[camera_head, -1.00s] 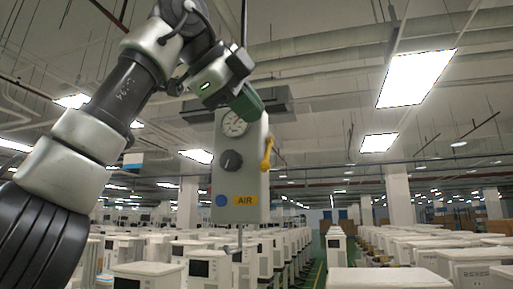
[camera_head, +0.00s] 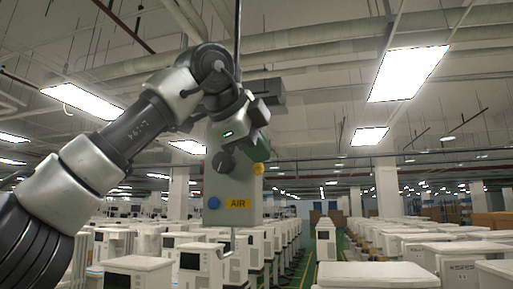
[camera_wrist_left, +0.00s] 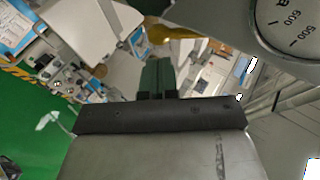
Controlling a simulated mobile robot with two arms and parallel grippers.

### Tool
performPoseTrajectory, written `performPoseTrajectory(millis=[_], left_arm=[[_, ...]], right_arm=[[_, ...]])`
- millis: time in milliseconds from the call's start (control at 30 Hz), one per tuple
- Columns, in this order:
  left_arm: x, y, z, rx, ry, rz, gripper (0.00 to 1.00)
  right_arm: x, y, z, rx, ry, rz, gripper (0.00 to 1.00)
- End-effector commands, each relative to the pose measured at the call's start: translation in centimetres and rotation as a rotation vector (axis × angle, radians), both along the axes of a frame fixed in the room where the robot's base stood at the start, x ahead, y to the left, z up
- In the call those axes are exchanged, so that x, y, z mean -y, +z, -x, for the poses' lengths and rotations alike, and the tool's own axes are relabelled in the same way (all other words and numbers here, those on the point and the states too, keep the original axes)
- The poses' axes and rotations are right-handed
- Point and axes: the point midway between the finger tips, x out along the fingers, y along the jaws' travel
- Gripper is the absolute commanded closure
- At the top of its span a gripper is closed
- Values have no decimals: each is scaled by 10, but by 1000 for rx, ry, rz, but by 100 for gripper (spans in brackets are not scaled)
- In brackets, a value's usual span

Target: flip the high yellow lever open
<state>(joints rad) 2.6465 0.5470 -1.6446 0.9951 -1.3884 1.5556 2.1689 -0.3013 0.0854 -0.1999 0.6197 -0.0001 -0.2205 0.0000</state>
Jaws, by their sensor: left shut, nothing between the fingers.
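The yellow lever (camera_head: 258,169) is on the right side of the grey hanging panel (camera_head: 222,188); only its rounded lower part shows in the head view. My left gripper (camera_head: 257,145) covers the rest of it and the gauge. In the left wrist view the yellow lever (camera_wrist_left: 175,33) lies just beyond the green fingers (camera_wrist_left: 156,76), beside the gauge (camera_wrist_left: 288,18). The fingers are together and empty. I cannot tell whether they touch the lever. My right gripper is not in view.
The panel carries a black knob (camera_head: 223,162), a blue button (camera_head: 213,203) and a yellow AIR label (camera_head: 238,203). A thin pole runs above it. Rows of white carts (camera_head: 370,275) fill the floor below. The space right of the panel is free.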

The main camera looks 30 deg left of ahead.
Motion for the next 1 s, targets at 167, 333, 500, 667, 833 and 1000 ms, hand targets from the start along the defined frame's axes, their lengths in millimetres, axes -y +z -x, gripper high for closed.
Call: performPoseTrajectory(millis=[167, 333, 500, 667, 833, 1000], left_arm=[[-8, -6, -8, -1, 0, 0, 100], [-9, -8, -9, -1, 0, 0, 100], [-9, -8, -8, 0, 0, 0, 100], [-8, -15, -10, 34, -2, -9, 100], [-9, -22, -12, 132, -3, -33, 100], [-9, -22, -14, 215, -2, -56, 100]], right_arm=[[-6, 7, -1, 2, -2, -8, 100], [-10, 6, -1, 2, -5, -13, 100], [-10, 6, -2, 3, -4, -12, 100], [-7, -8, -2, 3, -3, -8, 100], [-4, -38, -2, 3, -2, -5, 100], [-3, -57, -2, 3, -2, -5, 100]])
